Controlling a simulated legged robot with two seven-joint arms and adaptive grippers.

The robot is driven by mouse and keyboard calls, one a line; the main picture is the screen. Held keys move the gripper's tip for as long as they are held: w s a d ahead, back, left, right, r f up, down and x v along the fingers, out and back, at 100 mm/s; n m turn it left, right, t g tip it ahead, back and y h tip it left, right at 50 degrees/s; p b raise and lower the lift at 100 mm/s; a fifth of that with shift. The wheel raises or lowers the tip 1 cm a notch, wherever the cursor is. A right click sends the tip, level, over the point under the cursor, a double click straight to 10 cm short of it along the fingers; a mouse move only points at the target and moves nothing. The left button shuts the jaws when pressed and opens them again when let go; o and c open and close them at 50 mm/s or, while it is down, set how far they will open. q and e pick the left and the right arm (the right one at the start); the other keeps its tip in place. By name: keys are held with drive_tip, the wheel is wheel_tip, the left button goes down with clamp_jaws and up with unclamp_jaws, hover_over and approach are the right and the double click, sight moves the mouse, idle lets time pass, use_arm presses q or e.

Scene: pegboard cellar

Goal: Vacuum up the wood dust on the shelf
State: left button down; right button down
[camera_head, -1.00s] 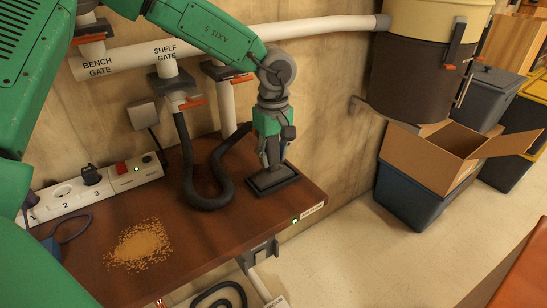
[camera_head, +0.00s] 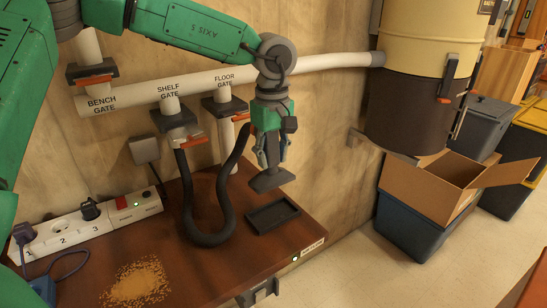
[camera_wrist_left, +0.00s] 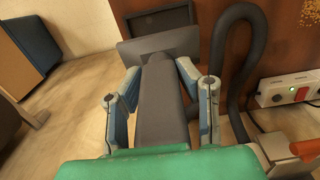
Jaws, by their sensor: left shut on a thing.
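My left gripper (camera_head: 270,150) is shut on the dark grey vacuum nozzle (camera_head: 270,180), holding it above the shelf. In the left wrist view the nozzle (camera_wrist_left: 160,100) sits between both fingers, its wide head beyond them. The black holder tray (camera_head: 272,216) lies empty on the brown shelf (camera_head: 205,272), just below the nozzle. A black hose (camera_head: 187,205) hangs in a loop from the shelf gate (camera_head: 175,120) and rises behind my gripper; its join to the nozzle is hidden. A pile of tan wood dust (camera_head: 135,284) lies at the shelf's near left, away from the nozzle. My right gripper is out of view.
A power strip (camera_head: 90,228) with a red switch, plugs and a blue cable lies along the shelf's back left.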

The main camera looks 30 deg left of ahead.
sight(275, 174)
use_arm(q)
wheel_tip(275, 174, down, 2)
drive_tip(key=shift+a+f+b, duration=0.1)
drive_tip(key=shift+b, duration=0.25)
drive_tip(key=shift+f+y+b, duration=0.6)
drive_tip(key=shift+f, duration=1.2)
drive_tip(key=shift+s+d+r+p, duration=0.1)
drive_tip(key=shift+d+r+p, duration=0.05)
drive_tip(key=shift+d+p, duration=0.6)
drive_tip(key=shift+a, duration=0.15)
